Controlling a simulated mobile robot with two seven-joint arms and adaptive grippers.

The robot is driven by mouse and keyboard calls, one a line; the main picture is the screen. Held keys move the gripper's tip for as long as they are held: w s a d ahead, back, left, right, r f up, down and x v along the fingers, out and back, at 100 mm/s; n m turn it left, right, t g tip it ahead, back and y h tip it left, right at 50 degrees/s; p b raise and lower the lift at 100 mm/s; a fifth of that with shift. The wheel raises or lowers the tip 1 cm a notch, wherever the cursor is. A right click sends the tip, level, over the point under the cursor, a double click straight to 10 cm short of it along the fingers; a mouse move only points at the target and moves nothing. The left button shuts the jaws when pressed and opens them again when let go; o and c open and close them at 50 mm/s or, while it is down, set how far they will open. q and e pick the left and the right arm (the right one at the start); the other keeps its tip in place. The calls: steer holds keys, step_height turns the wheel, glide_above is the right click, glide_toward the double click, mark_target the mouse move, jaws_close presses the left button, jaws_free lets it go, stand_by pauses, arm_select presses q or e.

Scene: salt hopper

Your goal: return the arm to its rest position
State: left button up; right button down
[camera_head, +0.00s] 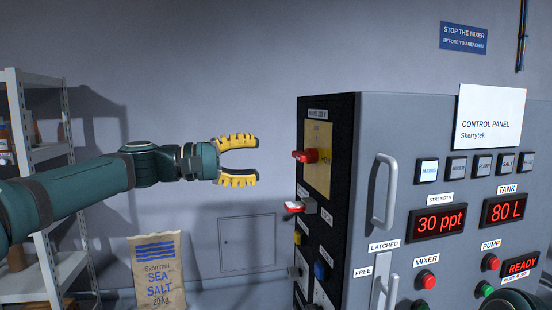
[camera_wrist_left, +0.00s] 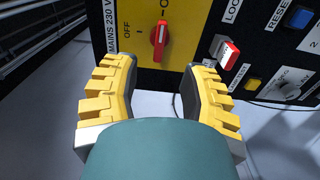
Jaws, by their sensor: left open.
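My left arm reaches in from the left in the head view, nearly level. Its gripper (camera_head: 255,160) has yellow ribbed fingers spread apart with nothing between them. It is left of the cabinet's dark side panel, apart from it. In the wrist view the open left gripper (camera_wrist_left: 156,68) faces that panel. The red mains rotary switch (camera_head: 305,156) sits on a yellow plate; it also shows beyond the fingertips in the wrist view (camera_wrist_left: 159,42). My right gripper does not show.
The grey control cabinet (camera_head: 375,125) with a vertical handle (camera_head: 384,192) fills the right. A red-and-white switch (camera_head: 297,207) juts from its dark side. A metal shelf (camera_head: 40,155) stands at left, and a sea salt sack (camera_head: 157,270) below my arm.

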arm_select(q)
steer(key=shift+v, duration=0.95)
